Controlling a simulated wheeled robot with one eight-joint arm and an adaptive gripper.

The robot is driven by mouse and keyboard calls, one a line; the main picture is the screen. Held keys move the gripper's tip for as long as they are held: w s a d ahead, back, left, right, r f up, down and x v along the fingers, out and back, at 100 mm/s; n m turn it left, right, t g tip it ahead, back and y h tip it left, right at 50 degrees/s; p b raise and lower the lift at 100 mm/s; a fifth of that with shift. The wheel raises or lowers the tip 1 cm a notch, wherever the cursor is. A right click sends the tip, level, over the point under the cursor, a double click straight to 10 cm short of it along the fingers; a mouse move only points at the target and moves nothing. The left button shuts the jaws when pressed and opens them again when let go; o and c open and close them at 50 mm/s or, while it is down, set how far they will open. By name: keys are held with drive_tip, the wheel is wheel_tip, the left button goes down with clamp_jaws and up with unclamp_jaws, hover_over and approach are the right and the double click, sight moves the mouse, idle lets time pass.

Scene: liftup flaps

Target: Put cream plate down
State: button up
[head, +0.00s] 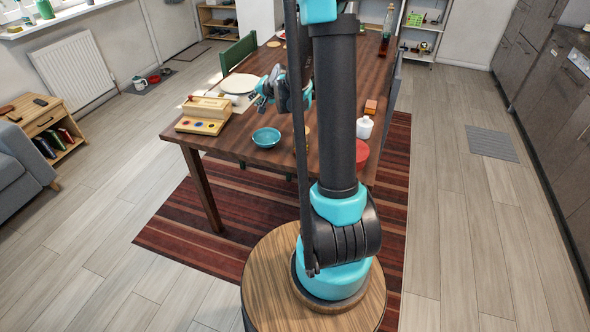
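The cream plate (239,83) is round and flat, at the left edge of the wooden table's far half, in front of the green chair. A pale flat sheet or second pale thing shows just beneath and nearer than it; I cannot tell whether the plate touches it or is held above. My gripper (259,95), dark with teal parts, is at the plate's right rim. Its fingers are small in the picture and overlap the rim, so whether they are shut on the plate is unclear. My arm hides the middle of the table.
The table (223,137) holds a cream and wooden box (205,113), a blue bowl (266,137), a white bottle (364,127), an orange block (370,107) and a red round thing (361,152). A green chair (238,52) stands at the left side.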

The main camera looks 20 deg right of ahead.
drive_tip(key=s+d+f+n+g+h, duration=0.1)
drive_tip(key=s+n, duration=0.3)
drive_tip(key=s, duration=1.4)
drive_tip(key=s+d+f+n+g+h, duration=0.2)
drive_tip(key=s+d+f+n+g, duration=0.1)
drive_tip(key=s, duration=1.5)
drive_tip(key=shift+s+d+f+n+g+h, duration=0.3)
drive_tip(key=shift+n+g, duration=0.2)
drive_tip(key=shift+g, duration=0.2)
